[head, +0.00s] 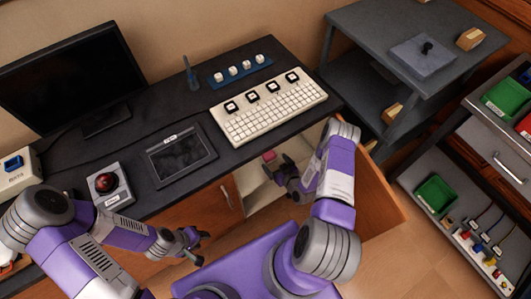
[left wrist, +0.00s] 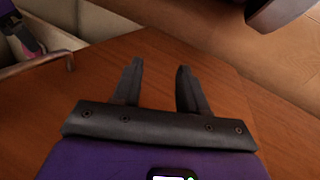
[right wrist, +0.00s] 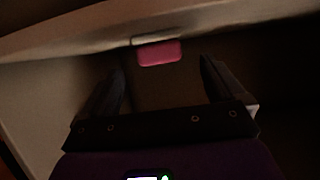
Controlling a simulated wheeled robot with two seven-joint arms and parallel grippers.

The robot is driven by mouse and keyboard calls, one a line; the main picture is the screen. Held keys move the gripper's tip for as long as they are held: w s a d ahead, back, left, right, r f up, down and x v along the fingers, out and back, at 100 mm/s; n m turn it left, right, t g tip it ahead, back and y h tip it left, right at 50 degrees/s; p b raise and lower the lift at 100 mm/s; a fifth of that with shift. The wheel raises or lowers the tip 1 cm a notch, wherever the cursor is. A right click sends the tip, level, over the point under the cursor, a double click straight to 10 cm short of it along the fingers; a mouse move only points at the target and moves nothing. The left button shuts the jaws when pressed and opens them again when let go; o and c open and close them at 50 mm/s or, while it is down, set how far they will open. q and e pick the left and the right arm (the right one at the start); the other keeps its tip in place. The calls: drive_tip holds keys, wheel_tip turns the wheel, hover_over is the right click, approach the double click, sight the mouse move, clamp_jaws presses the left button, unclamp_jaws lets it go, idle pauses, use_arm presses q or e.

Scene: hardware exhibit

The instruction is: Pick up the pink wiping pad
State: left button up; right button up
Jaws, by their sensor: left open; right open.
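The pink wiping pad (head: 269,156) is a small pink block inside the open cabinet under the desk. It also shows in the dim right wrist view (right wrist: 160,53), lying just beyond the fingertips and roughly centred between them. My right gripper (head: 276,168) reaches into the cabinet. It is open and empty in the right wrist view (right wrist: 161,67), with a finger on each side of the pad's line. My left gripper (head: 201,243) is open and empty in front of the desk, away from the pad. The left wrist view shows its two spread fingers (left wrist: 157,70) before a wooden cabinet front.
The open cabinet door (head: 377,203) stands to the right of my right arm. The dark desk (head: 184,190) above carries a monitor (head: 75,80), keyboard (head: 268,108), tablet (head: 180,153) and red trackball (head: 105,182). A grey shelf unit (head: 375,40) stands at the right.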

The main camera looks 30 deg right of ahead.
sight(271, 158)
drive_tip(key=shift+b+x, duration=0.35)
drive_tip(key=shift+x, duration=0.6)
drive_tip(key=b+x, duration=0.2)
drive_tip(key=x, duration=0.2)
drive_tip(key=shift+w+f, duration=0.15)
drive_tip(key=shift+w, duration=0.15)
drive_tip(key=c, duration=1.1)
